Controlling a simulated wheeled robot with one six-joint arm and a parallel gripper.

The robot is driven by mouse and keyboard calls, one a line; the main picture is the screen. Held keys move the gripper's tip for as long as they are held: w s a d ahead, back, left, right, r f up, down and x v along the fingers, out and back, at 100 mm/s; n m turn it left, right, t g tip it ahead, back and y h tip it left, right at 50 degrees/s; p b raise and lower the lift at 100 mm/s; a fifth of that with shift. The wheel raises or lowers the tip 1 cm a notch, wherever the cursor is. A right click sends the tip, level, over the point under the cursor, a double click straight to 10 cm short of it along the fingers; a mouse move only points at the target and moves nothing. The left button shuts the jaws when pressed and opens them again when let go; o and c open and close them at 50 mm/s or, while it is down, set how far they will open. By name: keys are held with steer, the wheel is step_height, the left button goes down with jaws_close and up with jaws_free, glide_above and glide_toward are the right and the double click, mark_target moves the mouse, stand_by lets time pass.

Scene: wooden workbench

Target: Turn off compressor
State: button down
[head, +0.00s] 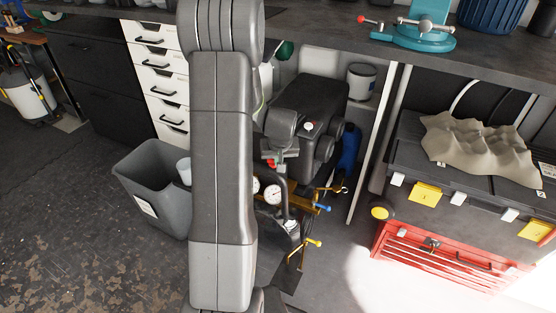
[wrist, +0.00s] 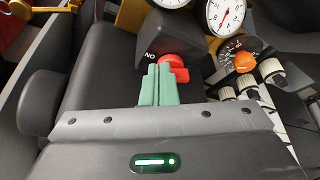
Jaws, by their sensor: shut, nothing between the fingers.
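The compressor (head: 310,100) is a dark machine under the workbench, partly hidden behind my arm in the head view. In the wrist view its dark switch box (wrist: 185,35) carries a red switch knob (wrist: 173,62) beside lettering that reads "ON" upside down. My gripper (wrist: 160,72) has green fingers, shut with nothing held between them. The fingertips are right at the red knob and overlap its near edge; whether they touch it is unclear. In the head view the knob (head: 270,162) is a small red spot beside my wrist.
White gauges (head: 274,194), an orange dial (wrist: 243,62) and brass fittings with blue and yellow ends sit close by. A grey bin (head: 150,185) stands left, a red toolbox (head: 450,262) right. The workbench (head: 340,40) overhangs the compressor. Floor at front left is clear.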

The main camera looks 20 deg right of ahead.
steer(key=shift+w+d+n+y+b, duration=0.1)
steer(key=shift+d+n+y+b, duration=0.15)
steer(key=shift+n+b, duration=0.35)
steer(key=shift+d+n+y+b, duration=0.15)
steer(key=shift+n+y+b, duration=0.2)
steer(key=shift+n, duration=0.45)
steer(key=shift+w+d+b, duration=0.2)
steer(key=shift+d+b, duration=0.1)
steer(key=shift+b, duration=0.15)
steer(key=shift+w+d+b, duration=0.3)
steer(key=shift+w+d, duration=0.15)
steer(key=shift+w, duration=0.05)
stand_by(1.1)
steer(key=shift+a, duration=0.15)
steer(key=shift+a+f, duration=0.1)
steer(key=shift+a, duration=0.5)
